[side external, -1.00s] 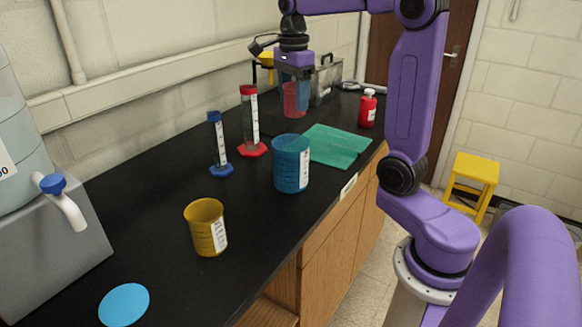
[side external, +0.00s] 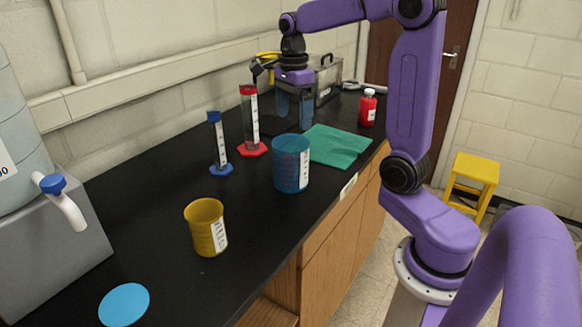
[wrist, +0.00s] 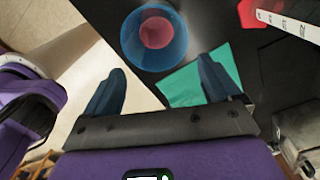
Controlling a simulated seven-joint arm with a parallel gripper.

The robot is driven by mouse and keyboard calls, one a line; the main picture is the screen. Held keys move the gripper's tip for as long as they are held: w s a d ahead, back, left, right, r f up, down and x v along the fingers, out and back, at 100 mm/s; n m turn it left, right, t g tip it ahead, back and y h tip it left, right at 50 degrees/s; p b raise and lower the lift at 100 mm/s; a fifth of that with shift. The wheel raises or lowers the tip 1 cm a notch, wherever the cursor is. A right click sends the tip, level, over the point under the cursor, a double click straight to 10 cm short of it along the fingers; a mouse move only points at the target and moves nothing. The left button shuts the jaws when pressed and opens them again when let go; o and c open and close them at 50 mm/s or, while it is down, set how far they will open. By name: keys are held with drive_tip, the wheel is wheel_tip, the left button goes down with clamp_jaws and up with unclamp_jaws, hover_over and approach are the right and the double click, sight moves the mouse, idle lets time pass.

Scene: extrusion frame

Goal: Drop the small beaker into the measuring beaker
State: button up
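The blue measuring beaker (side external: 291,170) stands upright on the black bench, beside the green cloth. In the wrist view I look down into this beaker (wrist: 128,40), and the small red beaker (wrist: 157,32) shows within its rim. In the wrist view the gripper (wrist: 160,70) is open and empty.
A red-capped cylinder (side external: 250,122) and a blue-capped cylinder (side external: 219,145) stand to the left. A yellow beaker (side external: 206,230) stands nearer the camera.

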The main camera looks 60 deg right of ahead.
wheel_tip(320, 180, up, 17)
drive_tip(key=shift+w+r, duration=0.2)
idle(0.7)
drive_tip(key=s+a+f+n, duration=0.3)
drive_tip(key=a+f+n, duration=0.3)
drive_tip(key=a+n, duration=0.15)
drive_tip(key=s+a+f+n, duration=0.3)
drive_tip(key=a+f+n, duration=0.35)
drive_tip(key=n, duration=0.25)
drive_tip(key=s+a+f+n, duration=0.2)
drive_tip(key=s+f+n, duration=1.1)
drive_tip(key=s+n, duration=0.5)
drive_tip(key=shift+a+f, duration=0.15)
drive_tip(key=shift+a, duration=0.2)
